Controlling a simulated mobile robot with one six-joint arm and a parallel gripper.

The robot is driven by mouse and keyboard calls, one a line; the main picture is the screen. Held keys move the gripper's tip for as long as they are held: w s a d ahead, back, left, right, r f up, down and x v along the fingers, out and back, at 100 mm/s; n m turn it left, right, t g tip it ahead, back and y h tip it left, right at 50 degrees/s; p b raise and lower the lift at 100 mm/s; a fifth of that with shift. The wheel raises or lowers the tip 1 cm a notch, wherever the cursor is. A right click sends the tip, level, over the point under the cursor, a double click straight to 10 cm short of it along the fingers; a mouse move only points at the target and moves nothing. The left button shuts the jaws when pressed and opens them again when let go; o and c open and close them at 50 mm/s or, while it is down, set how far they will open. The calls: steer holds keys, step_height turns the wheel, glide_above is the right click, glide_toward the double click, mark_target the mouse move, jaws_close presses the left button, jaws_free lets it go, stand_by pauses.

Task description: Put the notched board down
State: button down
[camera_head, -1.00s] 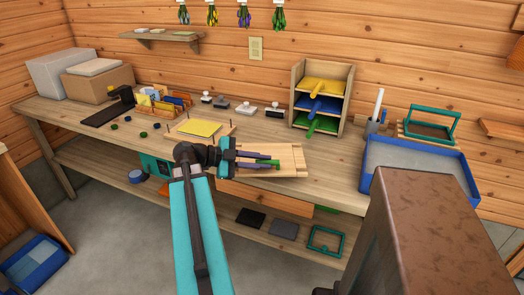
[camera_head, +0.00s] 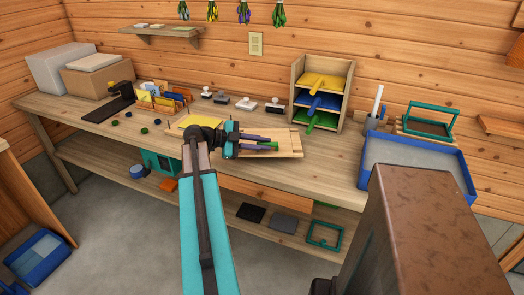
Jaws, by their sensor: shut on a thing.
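The notched board (camera_head: 288,139) is a pale wooden board with a strip-like edge, at the middle of the workbench (camera_head: 330,165) in the head view. My gripper (camera_head: 268,146) is shut at the board's near left part, with its purple fingers along a small green piece. The green piece looks like part of the board, but this is too small to be sure. The board looks level and lies over the bench top. I cannot tell whether it touches the bench. My gripper and wrist hide its left end.
A yellow pad (camera_head: 190,121) on a wooden base is close left, partly behind my wrist. Stamps (camera_head: 247,104) and a rack (camera_head: 318,95) with coloured trays stand behind. A blue-rimmed tray (camera_head: 416,165) is at right. Bench room shows between board and tray.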

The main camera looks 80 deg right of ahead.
mark_target(262, 151)
stand_by(0.4)
steer(key=shift+f+p, duration=0.55)
steer(key=shift+f, duration=1.15)
steer(key=c, duration=1.7)
jaws_free()
steer(key=shift+w, duration=0.1)
steer(key=b+v, duration=0.3)
steer(key=v, duration=0.8)
steer(key=shift+w+a+r, duration=0.15)
steer(key=shift+w, duration=0.2)
